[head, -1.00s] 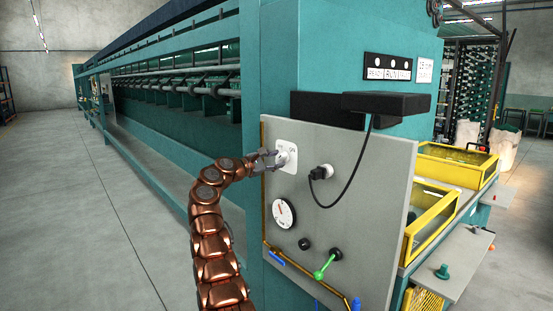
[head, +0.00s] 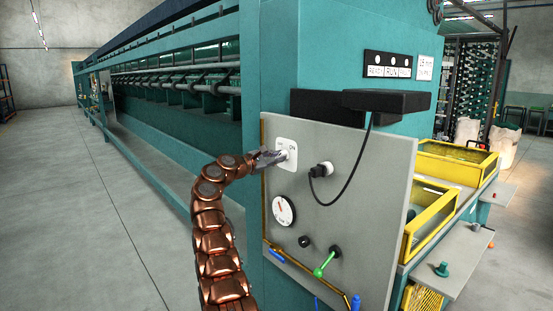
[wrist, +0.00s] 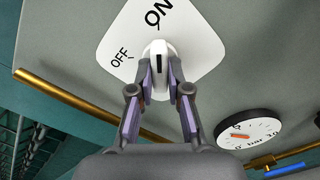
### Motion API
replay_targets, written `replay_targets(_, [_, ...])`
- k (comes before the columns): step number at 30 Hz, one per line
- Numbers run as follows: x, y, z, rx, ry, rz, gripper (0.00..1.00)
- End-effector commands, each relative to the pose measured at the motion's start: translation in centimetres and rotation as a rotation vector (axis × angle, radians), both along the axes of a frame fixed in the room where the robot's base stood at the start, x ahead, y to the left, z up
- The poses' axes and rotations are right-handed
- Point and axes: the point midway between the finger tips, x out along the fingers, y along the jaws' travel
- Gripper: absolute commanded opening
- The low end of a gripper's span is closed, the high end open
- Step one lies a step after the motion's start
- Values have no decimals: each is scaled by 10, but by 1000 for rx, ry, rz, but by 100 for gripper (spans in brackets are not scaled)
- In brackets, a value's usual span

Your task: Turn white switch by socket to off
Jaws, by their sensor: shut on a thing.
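The white switch has a square white plate (head: 291,143) on the grey panel, left of the socket with its plug (head: 323,169). In the wrist view its white knob (wrist: 158,68) carries a black line and points up the picture, towards the ON mark. The OFF mark (wrist: 120,56) is to the knob's left. My gripper (wrist: 160,70) is shut on the knob, one finger on each side. In the head view my gripper (head: 277,156) reaches the switch from the left and hides the knob.
A dial gauge (head: 283,211) sits below the switch. A black cable (head: 352,178) hangs from a dark shelf (head: 386,102) to the plug. A green-handled lever (head: 325,266) and a brass pipe (wrist: 62,88) are low on the panel. Open floor lies to the left.

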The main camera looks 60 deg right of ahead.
Motion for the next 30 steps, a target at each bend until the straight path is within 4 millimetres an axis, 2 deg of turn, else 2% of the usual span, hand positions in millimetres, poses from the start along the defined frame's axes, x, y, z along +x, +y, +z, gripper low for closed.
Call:
replay_targets(8, [1,1,0,7,25,1,0])
replay_targets(14, [0,1,0,32,115,0,0])
replay_targets(30, [-1,2,2,161,583,3,0])
